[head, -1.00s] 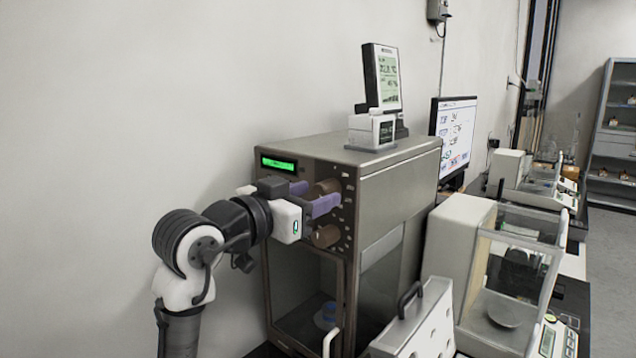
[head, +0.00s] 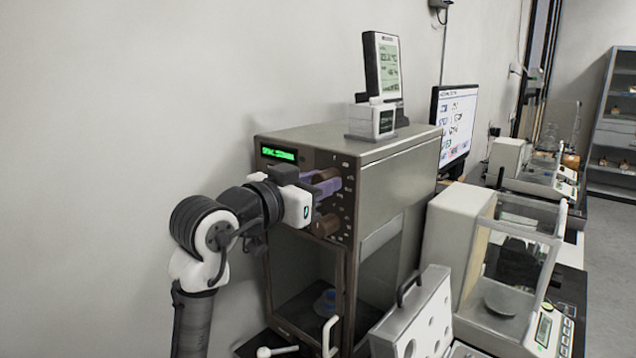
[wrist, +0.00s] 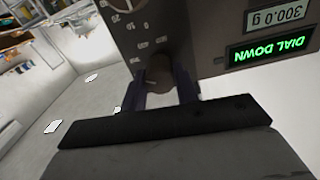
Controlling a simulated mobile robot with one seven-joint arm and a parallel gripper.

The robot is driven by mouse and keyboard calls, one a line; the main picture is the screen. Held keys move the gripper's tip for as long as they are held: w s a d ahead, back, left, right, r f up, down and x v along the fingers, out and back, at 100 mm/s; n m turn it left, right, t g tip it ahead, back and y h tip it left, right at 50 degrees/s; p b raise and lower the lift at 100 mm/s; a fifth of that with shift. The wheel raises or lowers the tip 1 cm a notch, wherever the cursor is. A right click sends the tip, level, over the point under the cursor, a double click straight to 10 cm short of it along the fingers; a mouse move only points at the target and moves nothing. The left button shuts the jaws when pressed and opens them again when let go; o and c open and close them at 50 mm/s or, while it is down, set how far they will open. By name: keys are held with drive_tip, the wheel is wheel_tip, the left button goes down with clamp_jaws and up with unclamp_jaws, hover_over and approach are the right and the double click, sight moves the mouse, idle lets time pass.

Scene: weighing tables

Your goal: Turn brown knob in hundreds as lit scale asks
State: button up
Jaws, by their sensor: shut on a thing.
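The lit scale is a grey-brown cabinet (head: 395,195) with a green display (head: 278,154) at its upper left. In the wrist view the display (wrist: 270,50) appears upside down and reads "DIAL DOWN"; a panel beside it (wrist: 278,15) reads "300.0 g". A brown upper knob (head: 326,174) sits on the front, with a second brown knob (head: 327,225) below it. My gripper (head: 325,187) is at the upper knob, its purple fingers on either side. The wrist view shows the knob (wrist: 160,72) between the fingers (wrist: 160,92), shut on it. The fingers hide part of the knob.
A monitor (head: 455,125) is behind. A glass-sided balance (head: 455,240) and a white handled case (head: 415,320) stand to the right. The wall side at left is clear.

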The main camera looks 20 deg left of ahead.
drive_tip(key=n+p, duration=0.1)
drive_tip(key=n, duration=0.3)
drive_tip(key=shift+r+n+p, duration=0.1)
drive_tip(key=shift+n+p, duration=0.2)
drive_tip(key=shift+p, duration=0.1)
drive_tip(key=shift+n+p, duration=0.7)
drive_tip(key=shift+n, duration=0.8)
drive_tip(key=o, duration=1)
drive_tip(key=b+v, duration=0.4)
drive_tip(key=v, duration=1)
drive_tip(key=shift+w, duration=0.1)
